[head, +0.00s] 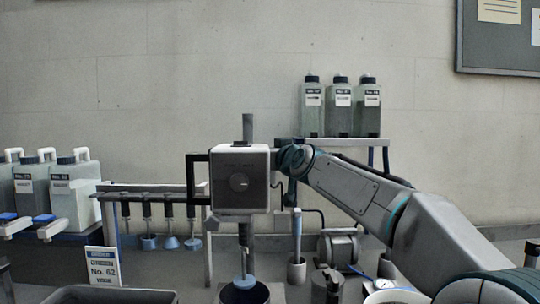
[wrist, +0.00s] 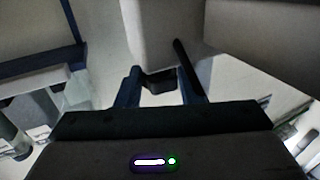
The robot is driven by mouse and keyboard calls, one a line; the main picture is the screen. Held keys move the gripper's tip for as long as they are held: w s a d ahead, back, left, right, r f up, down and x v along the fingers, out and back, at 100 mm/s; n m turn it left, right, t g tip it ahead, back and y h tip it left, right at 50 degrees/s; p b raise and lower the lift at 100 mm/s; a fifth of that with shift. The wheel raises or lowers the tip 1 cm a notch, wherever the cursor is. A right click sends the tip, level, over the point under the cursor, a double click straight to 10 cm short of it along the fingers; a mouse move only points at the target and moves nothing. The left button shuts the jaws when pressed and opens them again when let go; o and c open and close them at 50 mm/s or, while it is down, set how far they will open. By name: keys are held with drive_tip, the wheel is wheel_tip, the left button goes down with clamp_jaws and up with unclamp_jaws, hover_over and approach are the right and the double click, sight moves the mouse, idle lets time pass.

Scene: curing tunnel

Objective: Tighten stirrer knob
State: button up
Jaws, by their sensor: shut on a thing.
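My gripper (wrist: 160,79) is shut on a small dark knob (wrist: 158,83), which sits between the fingers against a pale surface in the wrist view. In the head view my gripper is at the right side of the stirrer head, and its fingertips and the knob are mostly hidden there.
A shelf (head: 345,142) with three bottles stands behind my arm. White jugs (head: 72,195) stand at the left, beside a rack (head: 150,190) of hanging stirrers. A motor pump (head: 339,247) and a dark bin (head: 110,293) are lower down.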

drive_tip(key=o, duration=0.9)
drive_tip(key=shift+o, duration=0.4)
drive_tip(key=shift+d, duration=0.15)
drive_tip(key=shift+s+a, duration=0.1)
drive_tip(key=shift+a, duration=0.1)
